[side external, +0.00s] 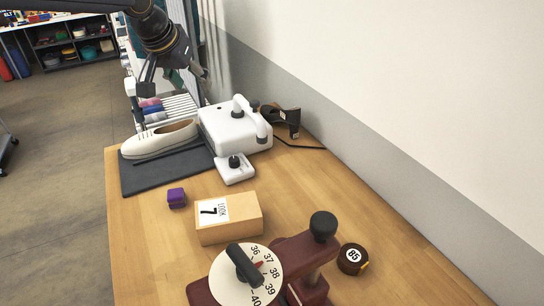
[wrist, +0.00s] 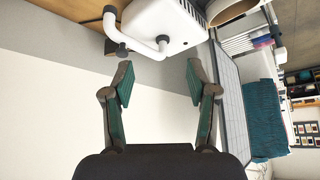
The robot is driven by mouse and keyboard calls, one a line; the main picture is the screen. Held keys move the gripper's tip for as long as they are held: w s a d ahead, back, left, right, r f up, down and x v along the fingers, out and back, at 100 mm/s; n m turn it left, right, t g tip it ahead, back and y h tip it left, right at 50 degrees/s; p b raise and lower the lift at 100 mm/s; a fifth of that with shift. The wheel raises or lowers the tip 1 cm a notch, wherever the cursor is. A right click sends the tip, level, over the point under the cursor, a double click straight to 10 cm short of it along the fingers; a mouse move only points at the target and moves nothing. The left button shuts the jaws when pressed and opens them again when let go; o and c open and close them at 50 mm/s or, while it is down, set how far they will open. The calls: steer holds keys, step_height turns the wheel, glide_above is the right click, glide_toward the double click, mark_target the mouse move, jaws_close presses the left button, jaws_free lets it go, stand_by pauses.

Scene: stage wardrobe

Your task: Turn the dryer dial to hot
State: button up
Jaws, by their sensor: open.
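The white dryer (side external: 222,130) stands on the far part of the wooden table, with a curved white tube on its top. A black dial (side external: 234,161) sits on the small white front block of the dryer; its setting is too small to read. My gripper (side external: 174,84) is open and empty, above and beyond the dryer, apart from it. In the wrist view the open fingers (wrist: 160,82) have nothing between them. The dryer (wrist: 170,18) is at the top of that view with its tube (wrist: 140,40); I cannot make out the dial there.
A cream shoe (side external: 160,139) sits on a dark mat (side external: 150,181) left of the dryer. A purple cube (side external: 176,198), a labelled box (side external: 229,218), a maroon device with a numbered disc (side external: 222,281) and a tape measure (side external: 352,259) are nearer. A wall bounds the right side.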

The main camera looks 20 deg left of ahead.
steer(key=g, duration=0.2)
glide_toward(234, 159)
steer(key=shift+m, duration=0.4)
steer(key=x, duration=0.9)
jaws_close()
